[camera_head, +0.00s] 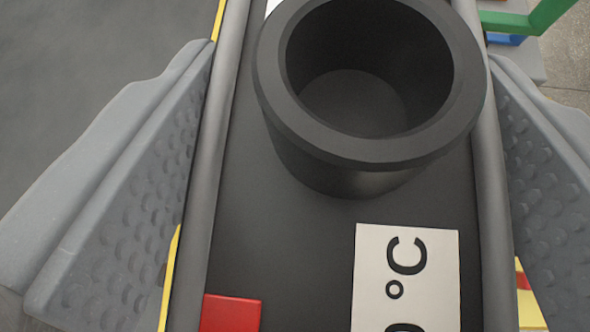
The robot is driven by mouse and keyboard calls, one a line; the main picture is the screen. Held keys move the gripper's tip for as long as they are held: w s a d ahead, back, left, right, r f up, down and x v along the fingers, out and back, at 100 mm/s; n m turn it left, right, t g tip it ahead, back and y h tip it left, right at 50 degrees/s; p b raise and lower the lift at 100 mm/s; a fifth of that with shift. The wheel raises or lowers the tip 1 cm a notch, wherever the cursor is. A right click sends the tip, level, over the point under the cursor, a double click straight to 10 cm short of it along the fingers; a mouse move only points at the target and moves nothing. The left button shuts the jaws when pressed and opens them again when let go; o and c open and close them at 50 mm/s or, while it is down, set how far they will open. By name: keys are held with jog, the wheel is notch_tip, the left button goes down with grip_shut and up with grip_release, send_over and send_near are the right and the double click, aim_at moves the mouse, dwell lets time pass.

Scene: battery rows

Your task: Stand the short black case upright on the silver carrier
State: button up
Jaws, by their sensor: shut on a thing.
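A black case (290,235) fills the middle of the view between the two grey dimpled jaws of my gripper (350,60). The jaws are shut on its long sides, which have rounded grey edges. Its facing surface carries a wide black open cup-like ring (370,165), a white label (405,275) with "°C" printed sideways, and a red square (231,313). The case runs past the top and bottom of the picture, so its ends and its length are hidden. I cannot make out the silver carrier for certain.
Plain grey floor (90,80) lies at the left. At the top right is a green bar (530,20) with a blue piece (507,39) below it, beside a light grey surface. Yellow strips show along the case's left side, and yellow and red parts at the lower right.

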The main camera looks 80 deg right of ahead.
jog(key=shift+f+p, duration=0.35)
jog(key=shift+f, duration=1.4)
jog(key=o, duration=1.2)
jog(key=shift+c, duration=0.2)
jog(key=b+v, duration=0.2)
jog(key=v, duration=1)
